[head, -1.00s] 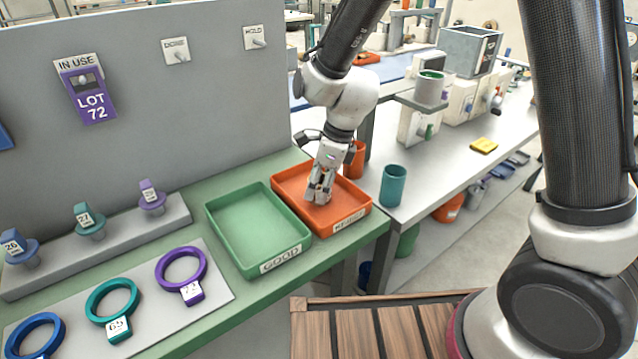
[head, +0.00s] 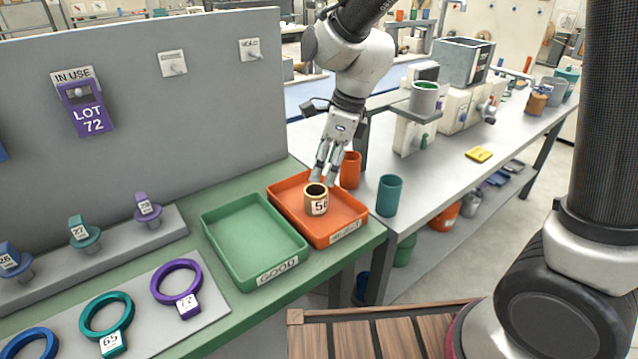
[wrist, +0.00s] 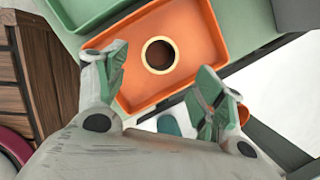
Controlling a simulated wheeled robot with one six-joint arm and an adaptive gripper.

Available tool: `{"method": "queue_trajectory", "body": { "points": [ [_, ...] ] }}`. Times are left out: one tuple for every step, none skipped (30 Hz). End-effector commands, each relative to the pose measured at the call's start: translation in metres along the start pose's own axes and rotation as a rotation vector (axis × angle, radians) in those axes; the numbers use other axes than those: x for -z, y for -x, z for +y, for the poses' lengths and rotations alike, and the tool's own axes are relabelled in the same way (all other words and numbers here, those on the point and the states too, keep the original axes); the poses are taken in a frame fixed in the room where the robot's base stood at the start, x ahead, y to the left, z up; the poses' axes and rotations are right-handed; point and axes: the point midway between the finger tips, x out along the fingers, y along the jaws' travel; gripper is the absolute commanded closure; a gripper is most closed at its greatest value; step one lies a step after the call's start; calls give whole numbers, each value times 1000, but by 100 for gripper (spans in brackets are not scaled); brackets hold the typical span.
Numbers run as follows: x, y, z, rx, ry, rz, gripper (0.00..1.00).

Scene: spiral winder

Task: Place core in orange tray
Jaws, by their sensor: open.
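The core (head: 316,200) is a short tan ring with a dark hollow and a white label reading 5 and a partly cut second digit. It stands upright inside the orange tray (head: 345,238), near its middle. In the wrist view the core (wrist: 147,55) shows from above as a pale ring on the floor of the orange tray (wrist: 205,50). My gripper (head: 325,178) is open and empty, above and just behind the core, apart from it. In the wrist view its two fingers (wrist: 165,80) are spread wide, with the core beyond and between them.
A green tray (head: 215,245) labelled GOOD sits directly left of the orange one and is empty. An orange cup (head: 351,170) and a teal cup (head: 389,196) stand on the grey bench to the right. Ring gauges lie at the front left. A grey panel stands behind.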

Motion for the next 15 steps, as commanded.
{"method": "queue_trajectory", "body": {
  "points": [
    [-1, 9, -1, 3, 0, -3, 31],
    [-1, 14, -1, 2, 0, -3, 31],
    [-1, 19, 0, 1, -1, -3, 31],
    [-1, 22, 0, 2, -1, -3, 31],
    [0, 24, 0, 1, -1, -2, 31],
    [0, 27, 0, 0, -1, -1, 31],
    [0, 28, 0, 0, -1, 0, 31],
    [0, 29, 0, 0, -1, 0, 31],
    [0, 30, 0, 0, -1, 0, 31],
    [0, 30, 0, 0, -1, 0, 31],
    [0, 31, 0, 0, -1, 0, 31],
    [0, 31, 0, 0, 0, 0, 31],
    [1, 31, 0, 1, 3, 0, 31],
    [2, 33, 0, 3, 12, -1, 31],
    [6, 38, -2, 10, 35, -2, 31]
  ]
}}
